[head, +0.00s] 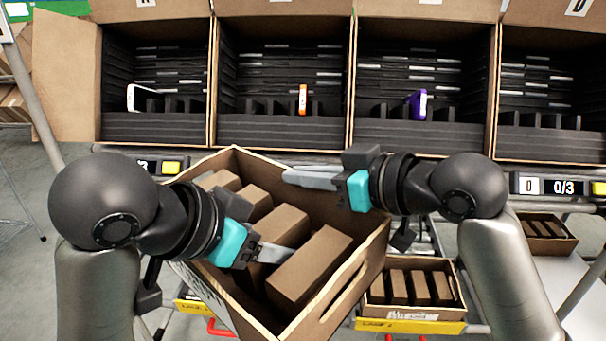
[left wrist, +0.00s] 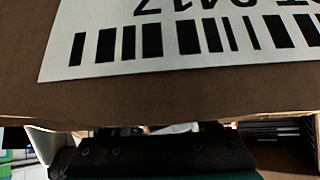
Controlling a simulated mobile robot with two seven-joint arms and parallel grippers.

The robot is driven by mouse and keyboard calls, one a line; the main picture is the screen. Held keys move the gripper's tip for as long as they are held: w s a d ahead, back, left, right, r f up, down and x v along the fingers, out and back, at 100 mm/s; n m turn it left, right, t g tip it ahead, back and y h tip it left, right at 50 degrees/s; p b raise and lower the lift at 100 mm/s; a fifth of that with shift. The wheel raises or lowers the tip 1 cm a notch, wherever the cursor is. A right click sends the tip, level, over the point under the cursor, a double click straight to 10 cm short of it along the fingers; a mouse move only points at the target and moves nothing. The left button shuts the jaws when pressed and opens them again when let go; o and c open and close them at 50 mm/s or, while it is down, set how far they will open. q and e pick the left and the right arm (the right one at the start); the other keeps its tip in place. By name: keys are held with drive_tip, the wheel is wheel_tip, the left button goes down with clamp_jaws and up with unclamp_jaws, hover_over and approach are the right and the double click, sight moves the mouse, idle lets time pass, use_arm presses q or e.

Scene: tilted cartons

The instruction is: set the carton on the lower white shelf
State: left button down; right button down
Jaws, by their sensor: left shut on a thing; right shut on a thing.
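The open brown carton (head: 352,290), with several brown boxes (head: 310,268) inside, is held tilted in front of me between both arms. My left gripper (head: 270,252) is shut on its near left wall, one finger showing inside. The left wrist view shows a carton wall (left wrist: 200,90) with a barcode label close up. My right gripper (head: 325,180) is shut on its far right wall, with a pale finger on the inner side. A white shelf surface (head: 545,268) shows at the lower right; the part behind the held carton is hidden.
A row of tilted cartons with black foam (head: 285,130) stands behind. They hold a white item (head: 135,97), an orange one (head: 302,99) and a purple one (head: 418,104). A small carton of boxes (head: 415,313) sits close below right; another (head: 545,240) is further right.

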use_arm(q)
drive_tip(key=shift+w, duration=0.1)
drive_tip(key=shift+c, duration=0.4)
unclamp_jaws()
drive_tip(key=shift+a, duration=0.1)
